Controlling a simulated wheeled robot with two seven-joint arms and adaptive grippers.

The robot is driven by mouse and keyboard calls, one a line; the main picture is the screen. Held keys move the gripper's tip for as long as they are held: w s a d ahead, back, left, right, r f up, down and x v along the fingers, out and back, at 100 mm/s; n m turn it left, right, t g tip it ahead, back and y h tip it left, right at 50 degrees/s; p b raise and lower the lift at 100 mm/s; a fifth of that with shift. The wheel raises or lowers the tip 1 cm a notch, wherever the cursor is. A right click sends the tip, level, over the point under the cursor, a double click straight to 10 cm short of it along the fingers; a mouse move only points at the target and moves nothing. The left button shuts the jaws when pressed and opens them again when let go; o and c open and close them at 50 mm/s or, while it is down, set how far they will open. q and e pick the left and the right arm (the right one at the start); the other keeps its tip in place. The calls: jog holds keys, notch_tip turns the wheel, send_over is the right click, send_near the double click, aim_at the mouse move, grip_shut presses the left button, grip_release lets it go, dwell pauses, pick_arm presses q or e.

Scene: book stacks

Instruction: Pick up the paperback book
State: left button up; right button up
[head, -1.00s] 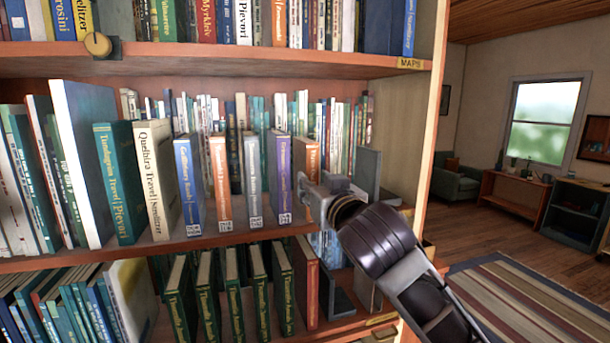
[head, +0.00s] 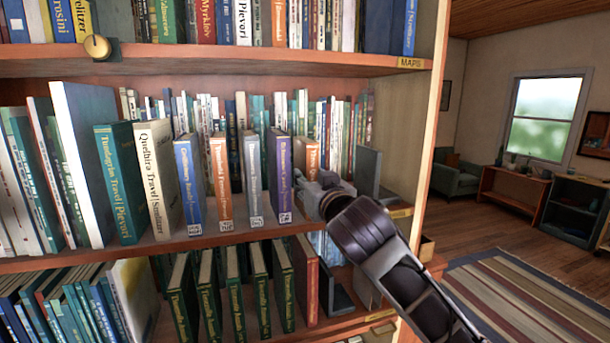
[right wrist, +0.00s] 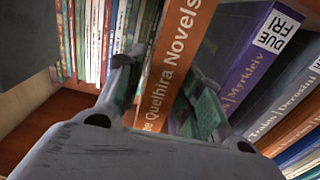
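The orange paperback (right wrist: 172,75), with "Quelhira Novels" on its spine, stands upright on the middle shelf. In the head view its upper part (head: 312,156) shows at the right end of the spaced row, and my gripper hides its lower part. My right gripper (head: 318,186) is at this book. In the right wrist view the fingers of the right gripper (right wrist: 165,88) are apart, one on each side of the orange spine. I see no firm closing on the book. My left gripper is not in view.
A purple book (head: 284,178) stands close left of the orange one, and it is near the right finger in the wrist view (right wrist: 240,75). A grey bookend (head: 368,172) stands to the right. More books fill the shelf behind. The shelf above (head: 230,60) limits height.

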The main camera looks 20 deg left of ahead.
jog(key=shift+p+x, duration=0.7)
jog(key=shift+x, duration=1.15)
jog(key=shift+c, duration=0.2)
grip_shut()
